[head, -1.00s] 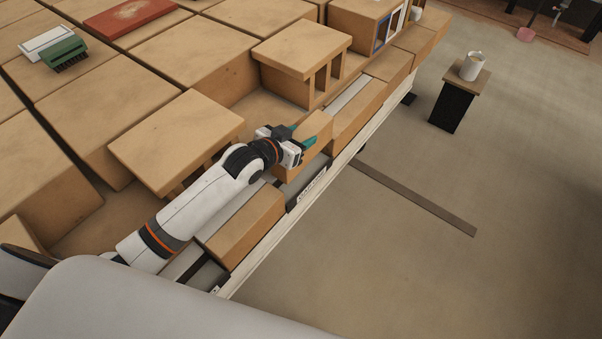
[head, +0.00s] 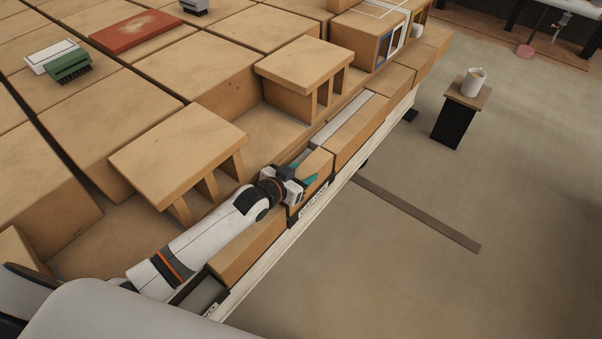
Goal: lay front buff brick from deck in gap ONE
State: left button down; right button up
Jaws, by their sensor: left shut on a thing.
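My left gripper (head: 297,179) is shut on a buff brick (head: 318,163), its teal fingertips against the brick. The brick is low in the gap in the front row of bricks, behind a white label (head: 314,201) too small to read surely. A long buff brick (head: 362,132) lies just beyond it and another buff brick (head: 246,249) on the near side. I cannot tell whether the held brick rests on the bed beneath, as my gripper and arm hide part of it. My right gripper is not in view.
A second gap with a dark-edged label (head: 210,309) opens at the near end of the row. Two slotted blocks (head: 178,148) (head: 304,62) stand behind the row. A green brush (head: 70,66) lies at the left. A mug (head: 474,82) stands on a small stand, clear of the wall.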

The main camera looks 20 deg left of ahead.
pick_arm(q)
jog(key=c, duration=0.6)
grip_release()
jog(key=shift+f, duration=0.1)
jog(key=shift+c, duration=0.2)
jog(key=shift+s+r+p, duration=0.25)
jog(key=shift+r+p, duration=0.1)
jog(key=shift+p, duration=0.1)
jog(key=p+v, duration=0.8)
jog(key=v, duration=0.2)
jog(key=shift+a+r+p, duration=0.1)
jog(key=shift+r+p, duration=0.1)
jog(key=shift+p, duration=0.2)
jog(key=shift+s+a+p, duration=0.25)
jog(key=shift+s+p, duration=0.05)
jog(key=shift+s, duration=0.35)
